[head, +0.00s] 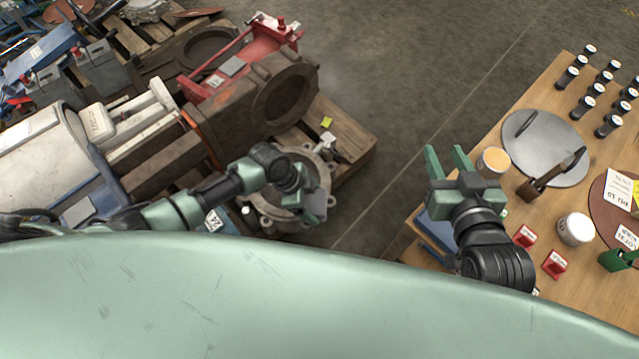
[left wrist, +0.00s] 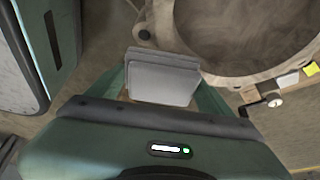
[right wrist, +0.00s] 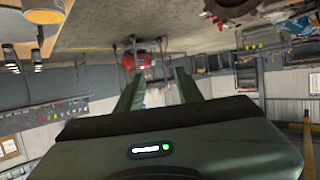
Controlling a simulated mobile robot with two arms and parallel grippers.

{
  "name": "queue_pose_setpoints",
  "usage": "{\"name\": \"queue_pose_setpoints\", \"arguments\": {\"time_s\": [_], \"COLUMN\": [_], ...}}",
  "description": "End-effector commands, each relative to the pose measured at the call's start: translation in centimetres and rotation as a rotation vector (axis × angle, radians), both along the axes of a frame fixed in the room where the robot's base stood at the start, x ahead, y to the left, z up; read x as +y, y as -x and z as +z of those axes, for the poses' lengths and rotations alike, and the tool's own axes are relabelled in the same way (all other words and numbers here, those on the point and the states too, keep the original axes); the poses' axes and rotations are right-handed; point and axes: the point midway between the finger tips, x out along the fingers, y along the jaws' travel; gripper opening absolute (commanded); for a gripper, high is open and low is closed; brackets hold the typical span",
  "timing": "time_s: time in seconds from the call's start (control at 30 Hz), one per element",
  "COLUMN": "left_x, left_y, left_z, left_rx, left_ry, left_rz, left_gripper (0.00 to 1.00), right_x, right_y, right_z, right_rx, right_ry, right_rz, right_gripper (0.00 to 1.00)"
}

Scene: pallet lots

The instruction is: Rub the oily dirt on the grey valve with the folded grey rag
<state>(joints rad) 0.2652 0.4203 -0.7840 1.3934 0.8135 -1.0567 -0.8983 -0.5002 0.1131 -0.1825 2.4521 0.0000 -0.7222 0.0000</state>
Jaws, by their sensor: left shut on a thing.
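My left gripper (head: 312,203) is shut on the folded grey rag (left wrist: 163,78), a small layered grey pad between its fingers in the left wrist view. A round grey flanged body (head: 268,215) with bolt holes, seemingly the grey valve, lies beneath this gripper on the pallet. Its rim (left wrist: 188,62) and wide opening show beyond the rag in the left wrist view, with a brownish, smeared-looking inside. I cannot tell whether the rag touches it. My right gripper (head: 450,162) is open and empty beside the wooden table; its spread fingers also show in the right wrist view (right wrist: 158,92).
A rusty brown valve body (head: 240,115) and a red frame (head: 265,38) stand on pallets (head: 352,140) behind my left arm. The wooden table (head: 545,90) at right holds black-and-white jars, a grey disc (head: 545,140), a brush and tins. Bare floor lies between.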

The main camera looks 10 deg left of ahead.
Motion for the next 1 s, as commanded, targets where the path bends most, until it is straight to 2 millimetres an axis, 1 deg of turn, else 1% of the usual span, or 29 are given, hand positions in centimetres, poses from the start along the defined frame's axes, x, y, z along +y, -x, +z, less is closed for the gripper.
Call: {"name": "queue_pose_setpoints", "arguments": {"time_s": [0.4, 0.67, 1.0], "left_x": [-0.2, -0.3, -0.4], "left_y": [0.1, 0.1, 0.2], "left_z": [0.8, 1.2, 1.8], "left_rx": [0.0, 0.0, 0.0], "left_ry": [0.001, 0.0, 0.0], "left_rz": [0.002, 0.003, 0.005], "left_gripper": [0.49, 0.49, 0.49], "right_x": [-1.1, -1.7, -2.5], "right_y": [2.1, 3.6, 5.9], "right_z": [-3.1, -4.7, -6.6], "right_rx": [0.187, 0.291, 0.43], "right_ry": [0.044, 0.068, 0.099], "right_rz": [-0.014, -0.021, -0.03], "right_gripper": [0.36, 0.36, 0.36]}}
